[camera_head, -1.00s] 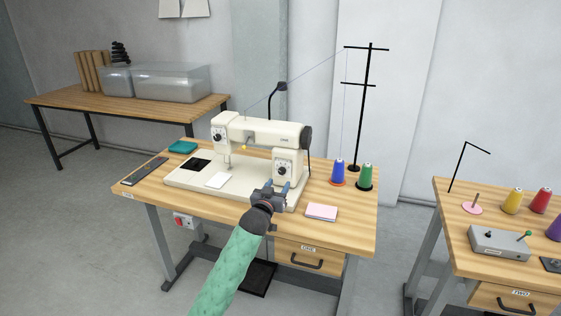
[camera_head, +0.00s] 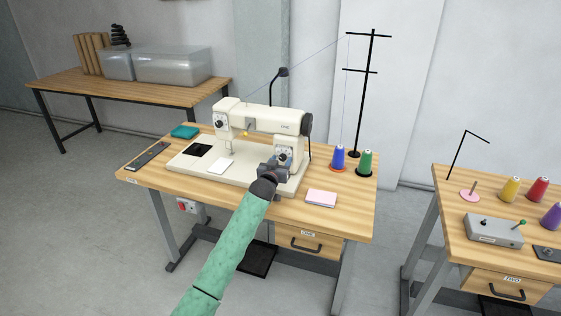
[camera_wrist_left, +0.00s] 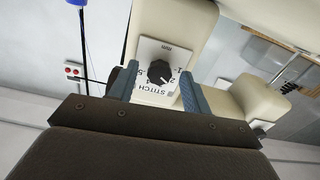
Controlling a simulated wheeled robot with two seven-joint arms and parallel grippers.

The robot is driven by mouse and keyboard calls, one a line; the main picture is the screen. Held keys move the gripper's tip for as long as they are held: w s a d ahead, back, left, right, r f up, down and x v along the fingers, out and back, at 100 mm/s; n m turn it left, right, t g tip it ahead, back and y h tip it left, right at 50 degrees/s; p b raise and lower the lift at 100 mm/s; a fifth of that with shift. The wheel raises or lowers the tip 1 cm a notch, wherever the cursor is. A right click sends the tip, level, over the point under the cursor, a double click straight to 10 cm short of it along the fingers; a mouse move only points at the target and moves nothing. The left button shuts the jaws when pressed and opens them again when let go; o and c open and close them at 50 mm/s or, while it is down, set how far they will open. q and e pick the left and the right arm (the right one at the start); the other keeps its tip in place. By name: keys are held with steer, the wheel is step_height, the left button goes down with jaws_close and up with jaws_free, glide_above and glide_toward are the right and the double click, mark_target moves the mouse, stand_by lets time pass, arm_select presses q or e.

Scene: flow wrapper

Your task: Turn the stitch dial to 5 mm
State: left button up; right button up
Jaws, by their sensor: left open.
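The stitch dial (camera_wrist_left: 160,72) is a black knob on a white plate (camera_wrist_left: 148,98) with numbers and the word STITCH, seen upside down in the left wrist view. It is on the front of the cream sewing machine's right pillar (camera_head: 287,140). The dial also shows in the head view (camera_head: 284,157), just above my gripper. My left gripper (camera_wrist_left: 158,92) is open, with its two blue fingers on either side of the dial plate. The knob lies between and beyond the fingertips; I cannot tell whether they touch it. The exact setting is too small to read. My right gripper is out of view.
Blue (camera_head: 338,157) and green (camera_head: 365,162) thread cones stand right of the machine, below a black thread stand (camera_head: 361,110). A pink pad (camera_head: 321,198) lies at the table's front right. A second table (camera_head: 450,220) stands farther right.

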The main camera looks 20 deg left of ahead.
arm_select(q)
steer(key=shift+c, duration=0.5)
steer(key=c, duration=0.9)
